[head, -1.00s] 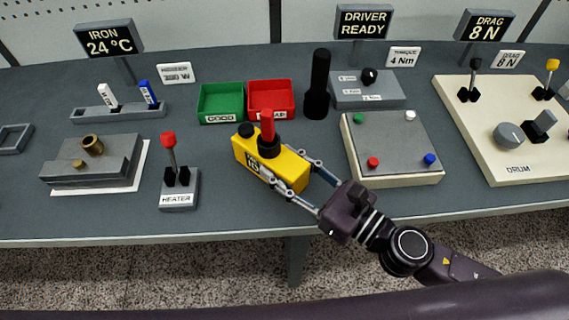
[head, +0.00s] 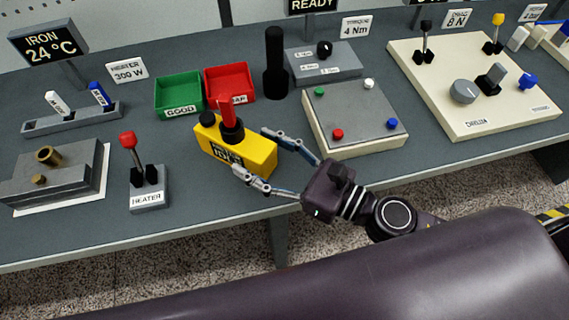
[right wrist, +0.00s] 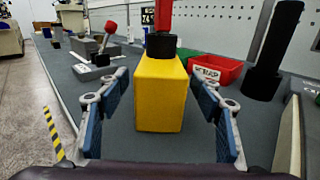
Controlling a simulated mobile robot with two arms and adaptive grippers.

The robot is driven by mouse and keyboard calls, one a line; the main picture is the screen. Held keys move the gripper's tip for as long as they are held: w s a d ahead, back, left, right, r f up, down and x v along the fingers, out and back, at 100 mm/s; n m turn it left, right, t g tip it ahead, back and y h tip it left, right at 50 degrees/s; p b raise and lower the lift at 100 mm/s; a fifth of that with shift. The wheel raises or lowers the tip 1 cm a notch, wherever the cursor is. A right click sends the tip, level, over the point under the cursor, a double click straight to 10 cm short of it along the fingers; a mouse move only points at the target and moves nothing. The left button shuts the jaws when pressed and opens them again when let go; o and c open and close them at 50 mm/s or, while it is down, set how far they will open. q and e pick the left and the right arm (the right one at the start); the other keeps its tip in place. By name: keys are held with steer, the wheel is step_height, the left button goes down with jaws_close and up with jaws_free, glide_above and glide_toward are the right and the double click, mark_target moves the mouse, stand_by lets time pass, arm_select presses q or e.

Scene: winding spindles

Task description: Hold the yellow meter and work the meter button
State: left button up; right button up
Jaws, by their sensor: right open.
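The yellow meter (head: 258,152) lies on the grey bench, with a dark-marked face toward the front. On top are a red post (head: 227,112) in a black collar and a small black knob (head: 207,119) at its left end; I cannot tell which is the meter button. My right gripper (head: 251,150) is open, with one finger on the far side of the meter's right end and one on the near side. In the right wrist view the meter (right wrist: 161,95) stands between the fingers, with gaps on both sides. My left gripper is not in view.
The heater switch (head: 149,185) stands left of the meter. Green (head: 179,96) and red (head: 231,82) bins and a black cylinder (head: 275,65) stand behind it. A cream-edged panel with coloured buttons (head: 355,118) lies to the right. Bare bench shows in front.

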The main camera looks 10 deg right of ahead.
mark_target(270, 161)
steer(key=shift+v, duration=3)
